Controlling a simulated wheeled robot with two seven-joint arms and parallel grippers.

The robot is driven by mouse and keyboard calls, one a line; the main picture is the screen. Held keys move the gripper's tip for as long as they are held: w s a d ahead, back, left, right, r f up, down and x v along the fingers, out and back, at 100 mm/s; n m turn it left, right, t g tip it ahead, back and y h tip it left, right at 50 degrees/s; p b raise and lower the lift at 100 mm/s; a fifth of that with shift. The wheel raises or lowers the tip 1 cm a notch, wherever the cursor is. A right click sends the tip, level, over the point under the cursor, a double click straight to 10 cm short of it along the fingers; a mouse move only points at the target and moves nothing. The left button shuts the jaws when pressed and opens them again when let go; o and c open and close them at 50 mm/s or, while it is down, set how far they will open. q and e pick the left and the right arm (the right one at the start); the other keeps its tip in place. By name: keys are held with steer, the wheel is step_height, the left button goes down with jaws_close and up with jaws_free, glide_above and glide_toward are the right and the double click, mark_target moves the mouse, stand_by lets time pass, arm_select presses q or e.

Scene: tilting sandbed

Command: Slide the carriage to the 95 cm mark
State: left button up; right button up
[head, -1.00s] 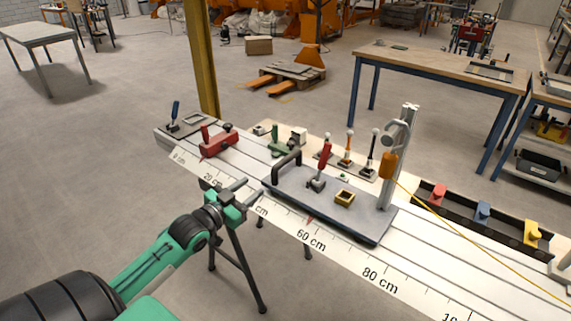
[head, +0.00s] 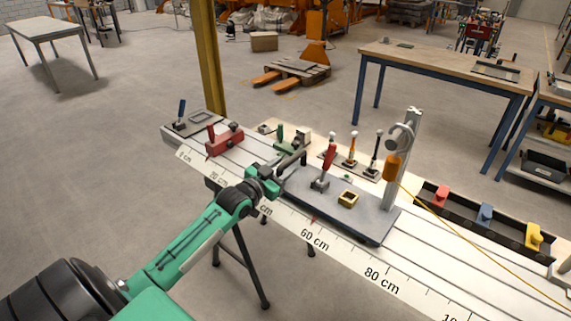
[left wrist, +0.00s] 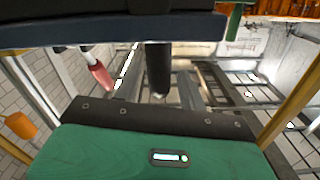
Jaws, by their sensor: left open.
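The 95 cm region lies toward the lower right of the scale. My left gripper (head: 290,152) is open at the carriage's left end, over its black handle, mostly hidden behind the gripper. In the left wrist view a dark upright bar (left wrist: 158,68) shows ahead of the green gripper body; contact cannot be told. My right gripper is out of view.
A red clamp block (head: 225,139) sits on the rail's left end. Levers (head: 350,150) stand behind the carriage. A black tray (head: 470,213) with coloured knobs lies at the right rear. A yellow cable (head: 450,222) hangs from the post's orange part.

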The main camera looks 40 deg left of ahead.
arm_select(q)
steer(key=shift+w, duration=0.8)
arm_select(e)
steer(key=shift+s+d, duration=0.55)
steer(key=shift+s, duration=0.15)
